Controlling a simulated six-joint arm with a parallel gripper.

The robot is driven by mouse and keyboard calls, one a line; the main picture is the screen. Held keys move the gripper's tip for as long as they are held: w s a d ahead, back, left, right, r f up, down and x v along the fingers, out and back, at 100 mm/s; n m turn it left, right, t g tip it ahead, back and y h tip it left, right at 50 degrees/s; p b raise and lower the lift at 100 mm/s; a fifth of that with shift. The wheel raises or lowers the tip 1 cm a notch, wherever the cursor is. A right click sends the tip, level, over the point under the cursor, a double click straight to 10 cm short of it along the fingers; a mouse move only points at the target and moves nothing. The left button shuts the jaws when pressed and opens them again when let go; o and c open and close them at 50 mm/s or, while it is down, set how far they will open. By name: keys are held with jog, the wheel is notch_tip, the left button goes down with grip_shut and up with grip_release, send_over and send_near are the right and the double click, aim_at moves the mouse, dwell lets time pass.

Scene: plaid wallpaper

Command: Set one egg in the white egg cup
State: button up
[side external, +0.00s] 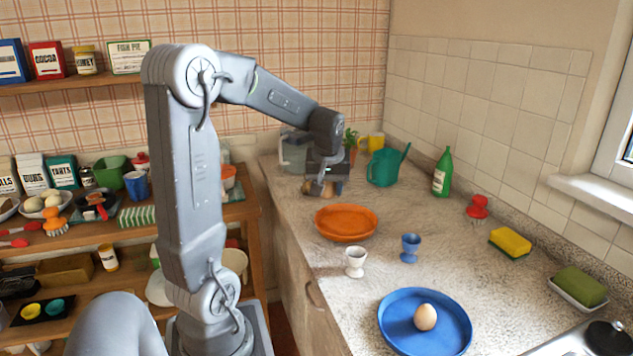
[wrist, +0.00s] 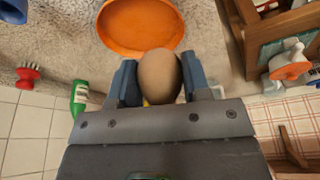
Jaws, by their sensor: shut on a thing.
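My gripper (wrist: 160,82) is shut on a brown egg (wrist: 160,74), which sits between its two blue-grey fingers in the wrist view. In the side view my gripper (side external: 322,187) is at the far end of the counter, behind the orange dish; the held egg is hard to make out there. The white egg cup (side external: 355,261) stands upright on the counter in front of the orange dish, apart from my gripper, and looks empty. Another pale egg (side external: 425,317) lies on the blue plate (side external: 390,338) at the front.
An orange dish (side external: 346,222) lies between my gripper and the white cup; it also shows in the wrist view (wrist: 140,28). A blue egg cup (side external: 410,247) stands right of the white one. A green watering can (side external: 383,168), bottle (side external: 442,173) and red brush (side external: 478,207) stand rightward.

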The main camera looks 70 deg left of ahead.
send_over(355, 263)
jog(key=a, duration=0.1)
jog(key=x, duration=0.2)
jog(key=d+x, duration=0.1)
jog(key=x, duration=0.2)
jog(key=shift+w, duration=0.2)
jog(key=shift+f, duration=0.15)
jog(key=shift+f, duration=0.9)
jog(key=shift+f, duration=1.25)
dwell(0.8)
jog(key=o, duration=0.7)
